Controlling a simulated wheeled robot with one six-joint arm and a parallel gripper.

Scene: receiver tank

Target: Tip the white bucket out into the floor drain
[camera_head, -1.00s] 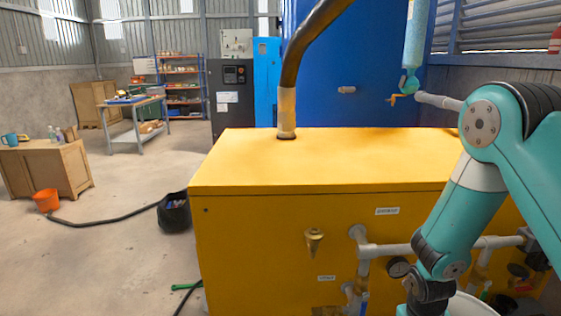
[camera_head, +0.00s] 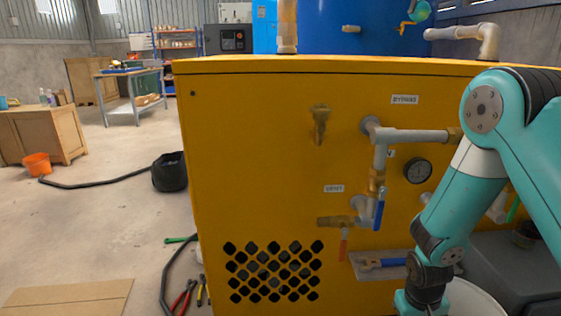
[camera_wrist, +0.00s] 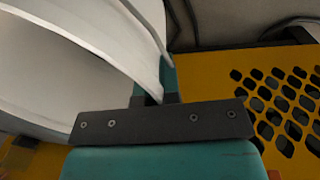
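The white bucket (camera_head: 474,301) shows partly at the bottom right edge of the head view, beside my wrist. In the wrist view its pale wall and rim (camera_wrist: 90,35) fill the upper left, with the bucket looking tilted in that picture. My gripper (camera_wrist: 158,92) is at the rim and appears shut on it, one teal finger showing beyond the wall. In the head view the fingertips are hidden. The inside bottom of the bucket and whatever it holds are not visible. I see no floor drain in either view.
A yellow cabinet (camera_head: 260,150) with pipes, a gauge (camera_head: 417,170) and valves stands close ahead. Pliers (camera_head: 183,298), a black hose (camera_head: 167,270), cardboard (camera_head: 68,298) and a black bag (camera_head: 170,172) lie left of it. An orange bucket (camera_head: 37,164) stands farther left.

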